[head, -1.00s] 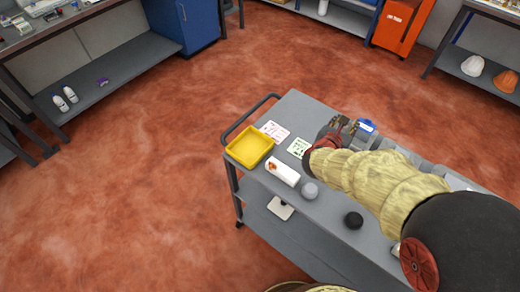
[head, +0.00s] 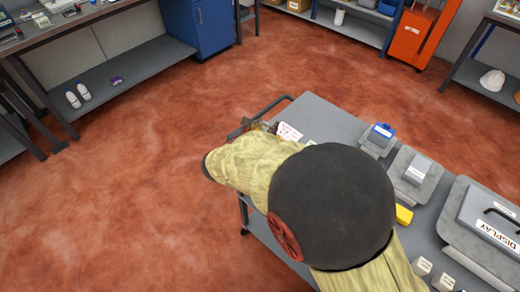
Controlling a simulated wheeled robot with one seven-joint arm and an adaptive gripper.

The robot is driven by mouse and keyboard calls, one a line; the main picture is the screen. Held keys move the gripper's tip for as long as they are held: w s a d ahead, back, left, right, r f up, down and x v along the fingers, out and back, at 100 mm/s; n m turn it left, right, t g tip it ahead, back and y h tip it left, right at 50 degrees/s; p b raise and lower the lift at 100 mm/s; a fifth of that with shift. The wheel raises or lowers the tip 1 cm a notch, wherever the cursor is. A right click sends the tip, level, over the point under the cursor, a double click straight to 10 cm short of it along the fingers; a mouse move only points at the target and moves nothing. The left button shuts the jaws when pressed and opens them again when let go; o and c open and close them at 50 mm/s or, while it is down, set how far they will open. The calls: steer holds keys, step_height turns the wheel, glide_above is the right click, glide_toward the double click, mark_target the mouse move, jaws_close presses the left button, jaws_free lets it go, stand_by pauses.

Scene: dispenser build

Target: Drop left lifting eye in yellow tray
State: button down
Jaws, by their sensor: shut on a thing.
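My gripper (head: 262,125) shows only in part, beyond my forearm at the far left end of the grey trolley (head: 335,118), close to the trolley's rail. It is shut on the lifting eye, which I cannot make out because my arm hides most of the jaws. The yellow tray is hidden behind my arm in the current head view. I cannot tell the exact height or position of the gripper over it.
A white card (head: 289,132) lies beside the gripper. Floor to the left is clear.

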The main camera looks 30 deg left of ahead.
steer(key=shift+f+b, duration=0.5)
steer(key=shift+f, duration=2.1)
steer(key=c, duration=1.3)
jaws_free()
steer(key=shift+o, duration=0.8)
steer(key=shift+s, duration=0.1)
steer(key=v, duration=1.1)
steer(key=shift+s+r, duration=0.25)
steer(key=shift+s, duration=0.1)
